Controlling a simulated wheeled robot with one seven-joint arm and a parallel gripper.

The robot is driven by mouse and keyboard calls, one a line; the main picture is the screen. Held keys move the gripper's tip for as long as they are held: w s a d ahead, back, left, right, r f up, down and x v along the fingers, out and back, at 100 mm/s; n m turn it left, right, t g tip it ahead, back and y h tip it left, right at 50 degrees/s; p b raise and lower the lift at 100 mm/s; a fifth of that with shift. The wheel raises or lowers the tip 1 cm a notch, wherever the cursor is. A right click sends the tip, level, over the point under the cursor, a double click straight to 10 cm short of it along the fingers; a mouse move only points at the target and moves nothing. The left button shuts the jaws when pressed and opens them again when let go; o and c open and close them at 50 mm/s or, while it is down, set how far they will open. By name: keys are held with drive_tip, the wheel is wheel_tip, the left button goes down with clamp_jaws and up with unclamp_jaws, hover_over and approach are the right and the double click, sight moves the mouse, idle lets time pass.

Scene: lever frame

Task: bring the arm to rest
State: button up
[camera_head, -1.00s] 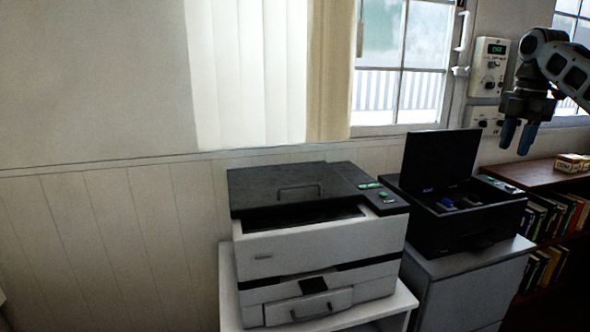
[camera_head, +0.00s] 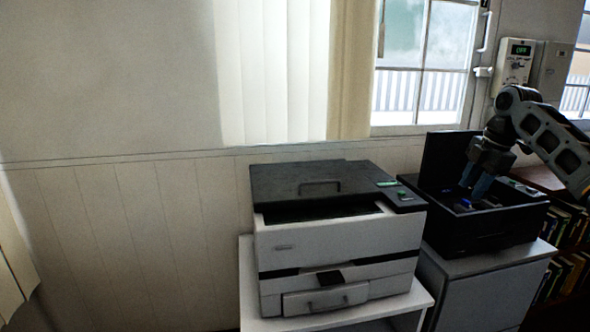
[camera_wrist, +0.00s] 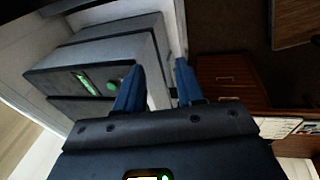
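My gripper (camera_head: 476,184) has two blue fingers and hangs pointing down, in front of the raised lid and over the open black machine at the right. In the wrist view the two fingertips (camera_wrist: 160,82) stand apart with nothing between them. The arm reaches in from the right edge of the head view.
A white printer (camera_head: 340,240) with a dark top stands on a white stand left of the gripper. The open black machine (camera_head: 490,232) sits on a grey cabinet (camera_head: 490,290). A bookshelf (camera_head: 572,225) is at the right, and a wall controller (camera_head: 515,65) hangs above.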

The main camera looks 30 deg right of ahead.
drive_tip(key=w+a+f+m+t+y, duration=0.15)
drive_tip(key=w+a+f, duration=0.35)
drive_tip(key=a+f, duration=0.55)
drive_tip(key=w+a+f+m+t+y, duration=0.1)
drive_tip(key=w+a+f+t, duration=0.2)
drive_tip(key=w+a+f, duration=0.75)
drive_tip(key=s+a+f+m+t, duration=0.25)
drive_tip(key=s+a, duration=0.35)
drive_tip(key=a, duration=0.5)
drive_tip(key=s+a+f+m+t, duration=0.1)
drive_tip(key=s+a+f+m, duration=0.4)
drive_tip(key=a, duration=0.7)
drive_tip(key=s+a+m+t+h, duration=0.15)
drive_tip(key=s+a, duration=0.25)
drive_tip(key=s, duration=0.7)
drive_tip(key=s+a+m+h, duration=0.15)
drive_tip(key=s+a, duration=0.25)
drive_tip(key=s, duration=0.7)
drive_tip(key=s+d+r+t, duration=0.1)
drive_tip(key=s+r, duration=0.6)
drive_tip(key=s, duration=0.4)
drive_tip(key=s+d+r+m+t, duration=0.1)
drive_tip(key=s+d+r, duration=0.1)
drive_tip(key=s+r, duration=0.6)
drive_tip(key=v, duration=0.3)
drive_tip(key=shift+s+f, duration=0.2)
drive_tip(key=shift+s, duration=0.2)
